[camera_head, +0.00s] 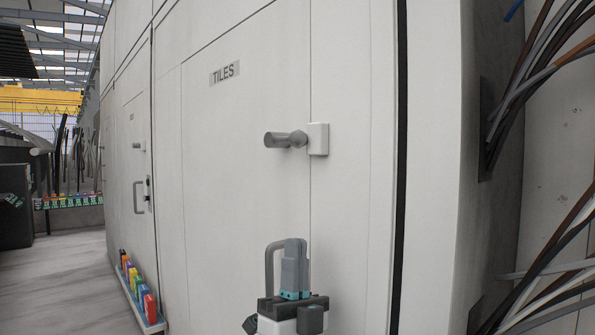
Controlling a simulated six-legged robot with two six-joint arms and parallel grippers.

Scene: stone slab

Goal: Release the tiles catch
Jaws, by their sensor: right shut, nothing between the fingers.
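A white door carries a TILES label (224,73). To the right of the label and lower is the tiles catch (284,139), a grey lever that points left, roughly level, from a white block (318,139) by the door's right seam. A grey pull handle (269,258) stands on the door below the catch. My right gripper (294,244) points up in front of this handle and hides part of it. It is shut and empty, below the catch and apart from it. I cannot tell whether it touches the handle. My left gripper is out of view.
Another door with a similar lever (139,146) and handle (138,197) is farther left. A low rack of coloured blocks (138,288) runs along the wall's foot. Cables (545,75) hang at the right. Grey floor (70,280) is open at the left.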

